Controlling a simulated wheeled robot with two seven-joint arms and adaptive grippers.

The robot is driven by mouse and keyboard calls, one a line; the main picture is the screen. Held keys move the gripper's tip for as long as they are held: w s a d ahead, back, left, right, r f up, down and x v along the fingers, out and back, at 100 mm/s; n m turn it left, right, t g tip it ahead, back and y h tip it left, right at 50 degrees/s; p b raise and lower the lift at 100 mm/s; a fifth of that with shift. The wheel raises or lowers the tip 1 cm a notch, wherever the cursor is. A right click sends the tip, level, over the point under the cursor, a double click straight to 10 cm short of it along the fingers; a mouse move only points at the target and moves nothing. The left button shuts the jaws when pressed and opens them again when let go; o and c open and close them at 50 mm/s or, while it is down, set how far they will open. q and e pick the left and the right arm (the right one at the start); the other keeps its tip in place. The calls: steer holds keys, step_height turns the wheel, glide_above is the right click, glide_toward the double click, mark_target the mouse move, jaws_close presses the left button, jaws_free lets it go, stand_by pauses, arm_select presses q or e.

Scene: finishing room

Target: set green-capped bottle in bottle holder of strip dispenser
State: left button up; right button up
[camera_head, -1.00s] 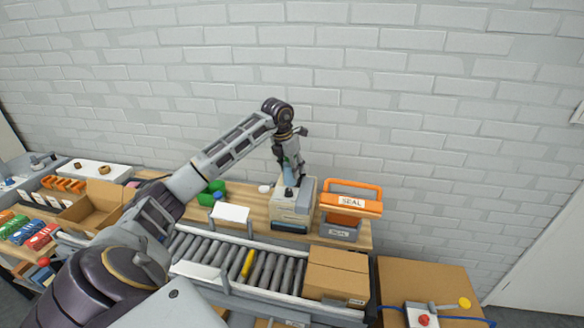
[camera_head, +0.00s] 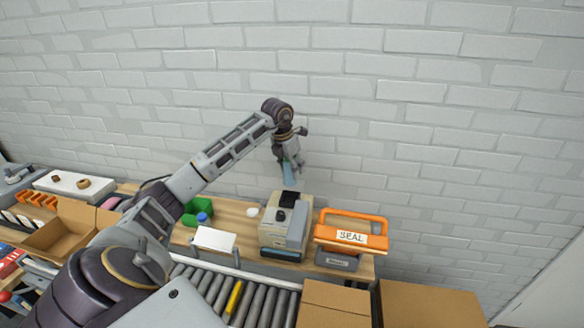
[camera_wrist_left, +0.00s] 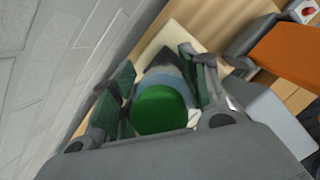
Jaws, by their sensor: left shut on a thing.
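My left gripper (camera_head: 289,160) is shut on the green-capped bottle (camera_head: 290,178), whose pale blue body hangs below the fingers in the head view. The left wrist view shows its green cap (camera_wrist_left: 158,110) and part of the blue body (camera_wrist_left: 163,80) between the dark green fingers (camera_wrist_left: 160,88). The strip dispenser (camera_head: 273,232), a beige box with a dark front and grey side part, stands on the bench. The bottle appears over the dispenser's back edge, apart from its top. The bottle holder cannot be made out clearly. My right gripper is not in view.
An orange-handled bin marked SEAL (camera_head: 350,238) stands close right of the dispenser. A white card (camera_head: 214,240) and green blocks (camera_head: 190,215) are to the left. The roller conveyor (camera_head: 245,300) runs in front, and a brick wall (camera_head: 400,130) rises behind.

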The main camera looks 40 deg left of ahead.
mark_target(292, 184)
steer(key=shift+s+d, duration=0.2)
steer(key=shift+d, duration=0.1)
arm_select(q)
steer(key=shift+f, duration=0.2)
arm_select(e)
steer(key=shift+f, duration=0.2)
arm_select(q)
steer(key=shift+f+b, duration=0.75)
steer(key=shift+f, duration=0.1)
steer(key=shift+f+b, duration=1.25)
steer(key=shift+f, duration=0.45)
steer(key=shift+f+b, duration=0.45)
steer(key=shift+f, duration=0.6)
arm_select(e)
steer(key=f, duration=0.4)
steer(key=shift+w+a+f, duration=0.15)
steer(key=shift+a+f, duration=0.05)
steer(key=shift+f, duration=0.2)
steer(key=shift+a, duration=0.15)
